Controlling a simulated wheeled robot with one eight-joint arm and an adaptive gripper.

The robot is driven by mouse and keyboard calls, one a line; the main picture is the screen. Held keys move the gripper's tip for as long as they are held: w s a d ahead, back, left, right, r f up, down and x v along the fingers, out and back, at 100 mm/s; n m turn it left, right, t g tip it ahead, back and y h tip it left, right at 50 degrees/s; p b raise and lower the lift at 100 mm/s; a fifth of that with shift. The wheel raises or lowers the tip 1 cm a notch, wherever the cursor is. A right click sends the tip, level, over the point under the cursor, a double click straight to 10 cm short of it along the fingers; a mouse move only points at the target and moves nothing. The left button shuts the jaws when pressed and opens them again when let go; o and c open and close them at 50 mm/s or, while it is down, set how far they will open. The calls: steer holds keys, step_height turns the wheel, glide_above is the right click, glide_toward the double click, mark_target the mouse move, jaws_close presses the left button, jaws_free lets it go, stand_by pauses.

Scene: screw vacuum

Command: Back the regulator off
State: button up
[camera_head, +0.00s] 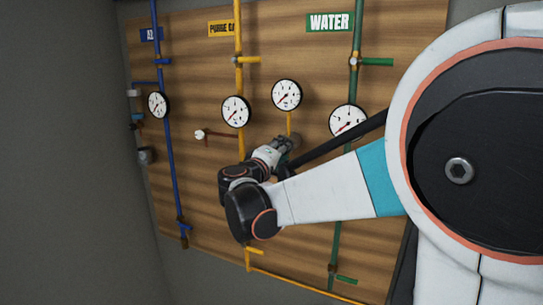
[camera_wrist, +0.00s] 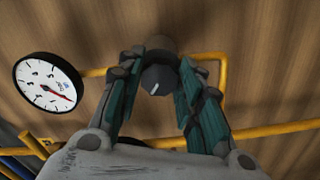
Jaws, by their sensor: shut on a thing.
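The regulator shows in the wrist view as a dark faceted knob (camera_wrist: 157,78) with a white pointer line on its face, in front of a brownish round body (camera_wrist: 156,45) on the yellow pipe. My gripper (camera_wrist: 158,62) has its two teal-padded fingers on either side of the knob, shut on it. In the head view my gripper (camera_head: 284,146) reaches the board below a white round gauge (camera_head: 286,94); there my gripper and arm mostly hide the knob. A gauge with a red needle (camera_wrist: 48,82) is left of the knob in the wrist view.
The wooden board (camera_head: 195,65) carries a blue pipe (camera_head: 170,140), a yellow pipe (camera_head: 239,75) and a green pipe (camera_head: 357,35). Other gauges (camera_head: 236,110) flank my gripper. A yellow pipe (camera_wrist: 275,134) crosses below the knob.

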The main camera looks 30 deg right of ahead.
steer(key=shift+n+b, duration=1)
steer(key=shift+n, duration=2.6)
steer(key=o, duration=1.1)
steer(key=shift+a, duration=0.1)
steer(key=v, duration=1.2)
steer(key=shift+s, duration=0.15)
